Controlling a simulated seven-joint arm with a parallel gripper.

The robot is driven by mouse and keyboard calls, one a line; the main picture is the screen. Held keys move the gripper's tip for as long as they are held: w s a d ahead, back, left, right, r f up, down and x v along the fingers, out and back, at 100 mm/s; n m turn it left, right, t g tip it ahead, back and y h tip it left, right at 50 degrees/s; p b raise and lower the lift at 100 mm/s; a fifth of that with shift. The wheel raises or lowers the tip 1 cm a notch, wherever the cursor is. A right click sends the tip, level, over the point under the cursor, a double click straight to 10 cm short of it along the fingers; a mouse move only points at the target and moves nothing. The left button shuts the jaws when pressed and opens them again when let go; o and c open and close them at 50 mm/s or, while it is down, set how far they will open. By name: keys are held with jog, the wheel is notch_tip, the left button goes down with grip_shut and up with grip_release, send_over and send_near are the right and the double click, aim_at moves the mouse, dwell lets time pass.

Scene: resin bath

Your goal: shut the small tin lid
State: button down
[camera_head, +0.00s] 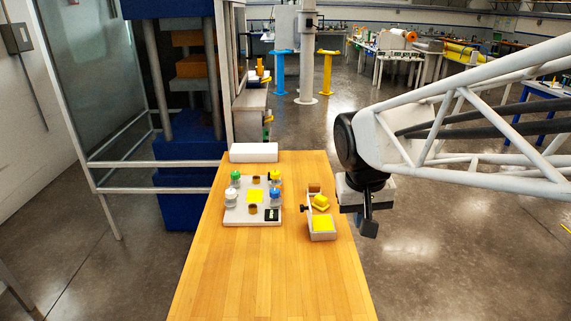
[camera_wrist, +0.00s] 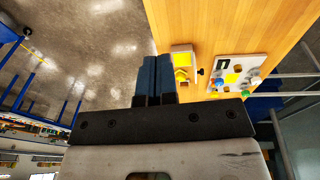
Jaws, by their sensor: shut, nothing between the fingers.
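The small tin (camera_head: 322,236) is a pale grey box on the right part of the wooden table, with a yellow square on top. A thin pale panel with a dark knob (camera_head: 305,208) stands along its left side; whether this is the lid, and how far open it is, I cannot tell. The tin also shows in the wrist view (camera_wrist: 181,48), just right of my fingers. My gripper (camera_head: 368,228) is shut and empty, pointing down beyond the table's right edge, apart from the tin. Its dark blue fingers show side by side in the wrist view (camera_wrist: 153,78).
A yellow block (camera_head: 320,202) and a brown piece (camera_head: 314,187) lie behind the tin. A pale tray (camera_head: 235,216) with several coloured-cap jars stands to the left. A white box (camera_head: 254,152) is at the table's far edge. The front of the table (camera_head: 265,285) is clear.

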jog(key=w+a+f+h, duration=0.1)
jog(key=w+a+f, duration=0.3)
jog(key=w, duration=0.6)
jog(key=w+a+f+h, duration=0.1)
jog(key=w+a+f, duration=0.2)
jog(key=w+a, duration=0.5)
jog(key=w+a+f+g+h, duration=0.1)
jog(key=w+a+f, duration=0.3)
jog(key=w, duration=0.9)
jog(key=a, duration=0.2)
jog(key=shift+a+f+n, duration=0.3)
jog(key=shift+a+n, duration=0.1)
jog(key=shift+s+f, duration=0.1)
jog(key=d+f, duration=0.7)
jog(key=f, duration=0.2)
jog(key=shift+w+d+f, duration=0.15)
jog(key=shift+w+d, duration=0.1)
jog(key=shift+d, duration=0.1)
